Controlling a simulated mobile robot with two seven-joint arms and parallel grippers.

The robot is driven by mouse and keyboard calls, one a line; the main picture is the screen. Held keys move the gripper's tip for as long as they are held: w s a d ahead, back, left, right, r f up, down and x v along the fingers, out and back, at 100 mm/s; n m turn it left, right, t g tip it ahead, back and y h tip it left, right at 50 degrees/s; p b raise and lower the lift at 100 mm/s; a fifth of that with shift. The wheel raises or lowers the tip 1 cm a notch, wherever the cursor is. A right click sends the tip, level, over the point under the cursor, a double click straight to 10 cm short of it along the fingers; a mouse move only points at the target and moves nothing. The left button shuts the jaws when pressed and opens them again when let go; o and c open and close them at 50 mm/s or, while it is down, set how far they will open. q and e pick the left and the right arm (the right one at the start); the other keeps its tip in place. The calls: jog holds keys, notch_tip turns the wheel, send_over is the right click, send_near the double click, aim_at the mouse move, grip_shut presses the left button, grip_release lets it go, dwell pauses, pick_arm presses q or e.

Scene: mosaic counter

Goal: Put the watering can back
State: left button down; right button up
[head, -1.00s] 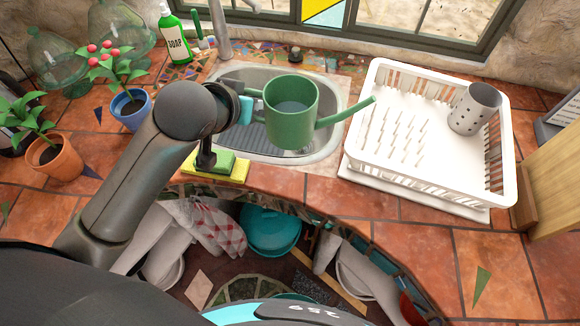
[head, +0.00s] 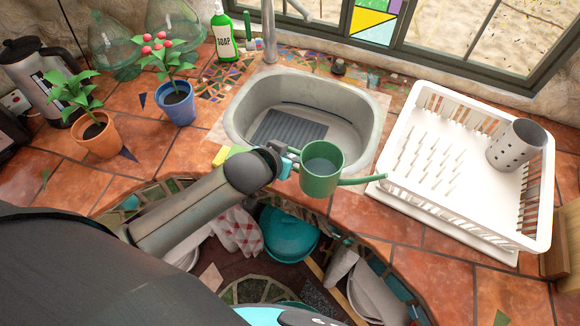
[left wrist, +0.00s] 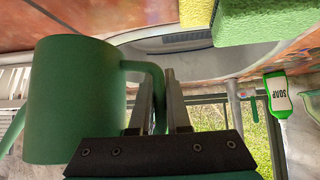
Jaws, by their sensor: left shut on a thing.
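The green watering can (head: 320,172) is upright in the head view, in front of the sink's front edge, with its long spout pointing right. It holds something greyish inside that may be water. My left gripper (head: 284,163) is at the can's left side, shut on its handle. In the left wrist view the can (left wrist: 68,100) is at the left, and its handle passes between the fingers of my left gripper (left wrist: 165,95). My right gripper is not in view.
The sink (head: 235,125) is empty behind the can. A white dish rack (head: 455,215) with a grey cutlery holder (head: 516,145) stands right. Potted plants in blue (head: 178,106) and orange (head: 97,138) pots stand left. Sponges (head: 222,155) and a soap bottle (head: 223,35) are near the sink.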

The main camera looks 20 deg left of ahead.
pick_arm(q)
jog(key=shift+w+f+b, duration=0.1)
jog(key=shift+f+b, duration=0.4)
jog(key=shift+f, duration=1.9)
jog(key=c, duration=1.3)
grip_release()
jog(key=shift+f, duration=0.2)
jog(key=shift+c, duration=0.2)
jog(key=o, duration=0.5)
jog(key=shift+c, duration=0.2)
jog(key=shift+r, duration=0.1)
jog(key=shift+s+r, duration=0.35)
jog(key=p+v, duration=0.2)
jog(key=v, duration=0.9)
jog(key=shift+r, duration=0.15)
